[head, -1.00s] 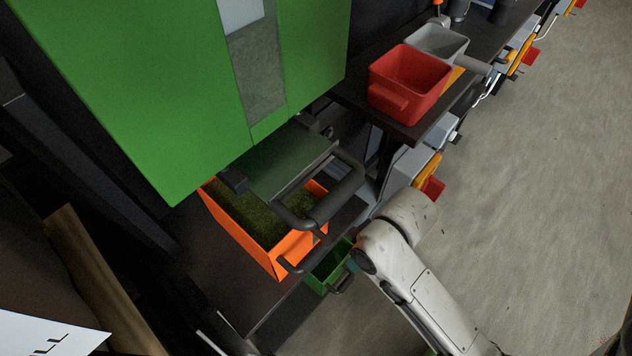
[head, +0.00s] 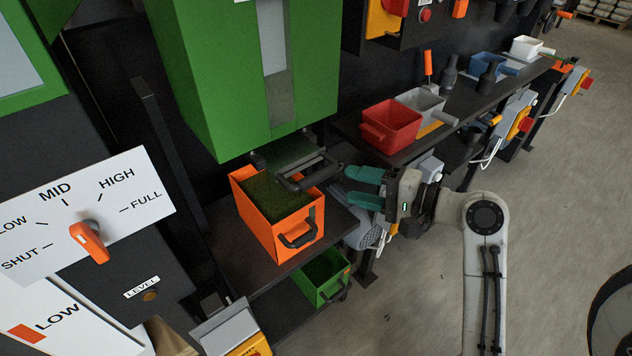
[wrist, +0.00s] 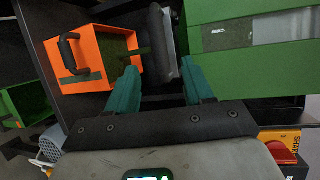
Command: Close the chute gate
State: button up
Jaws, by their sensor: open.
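The chute gate (head: 293,154) is a flat plate with a dark looped handle (head: 312,177). It sticks out from under the green hopper (head: 225,85), above the orange bin (head: 296,222). My gripper (head: 348,185) is open and empty, with teal fingers pointing left at the handle from a short distance. In the wrist view, the handle (wrist: 161,42) lies just beyond and roughly between the fingertips (wrist: 158,68). I cannot tell whether either finger touches it.
The orange bin holds green turf and stands on a dark shelf. A green bin (head: 322,278) is below right. A red bin (head: 391,125) and a grey bin (head: 421,105) stand on the bench behind my gripper. A level dial (head: 89,241) is at left.

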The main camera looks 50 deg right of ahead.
aim_at(323, 179)
jog(key=x, duration=0.9)
jog(key=shift+w+p, duration=0.1)
jog(key=shift+p, duration=0.3)
jog(key=shift+f, duration=0.1)
grip_shut()
